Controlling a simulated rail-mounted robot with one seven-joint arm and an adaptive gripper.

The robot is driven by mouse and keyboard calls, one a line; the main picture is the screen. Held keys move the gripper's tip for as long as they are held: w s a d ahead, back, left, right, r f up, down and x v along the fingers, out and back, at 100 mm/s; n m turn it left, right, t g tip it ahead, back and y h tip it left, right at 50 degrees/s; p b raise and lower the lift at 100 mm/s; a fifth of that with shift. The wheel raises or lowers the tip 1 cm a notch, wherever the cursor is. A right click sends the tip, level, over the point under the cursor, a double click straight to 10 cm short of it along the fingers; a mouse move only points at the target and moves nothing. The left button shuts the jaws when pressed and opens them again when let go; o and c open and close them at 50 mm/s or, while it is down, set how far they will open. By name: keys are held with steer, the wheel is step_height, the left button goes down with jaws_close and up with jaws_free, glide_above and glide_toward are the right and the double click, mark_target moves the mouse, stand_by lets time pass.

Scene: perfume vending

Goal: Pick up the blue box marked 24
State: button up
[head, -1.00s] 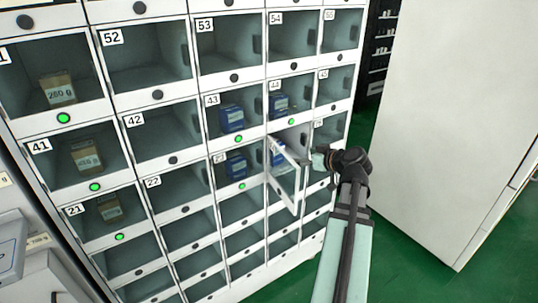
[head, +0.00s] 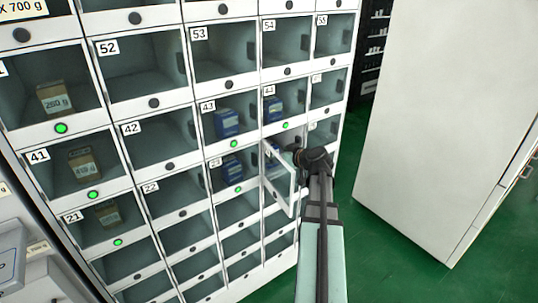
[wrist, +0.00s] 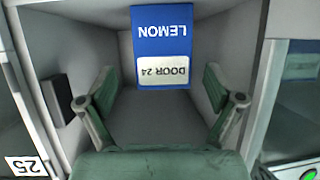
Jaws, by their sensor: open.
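The blue box (wrist: 162,42) stands in an open compartment in the wrist view. It appears upside down, with LEMON and a pale DOOR 24 label on its face. My gripper (wrist: 160,88) is open and empty, with one finger on each side of the compartment's middle. The box is ahead of the fingers, apart from them. In the head view my gripper (head: 300,157) is at the opening behind the swung-out door (head: 280,180).
The compartment's side walls stand close to both fingers. A door label 25 (wrist: 25,167) shows at the lower left of the wrist view. Other blue boxes (head: 228,122) sit in neighbouring closed compartments. A large white cabinet (head: 440,130) stands to the right, with green floor between.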

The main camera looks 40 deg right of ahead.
steer(key=shift+p+x, duration=0.95)
steer(key=shift+x, duration=1.75)
steer(key=shift+a, duration=0.2)
steer(key=c, duration=1.3)
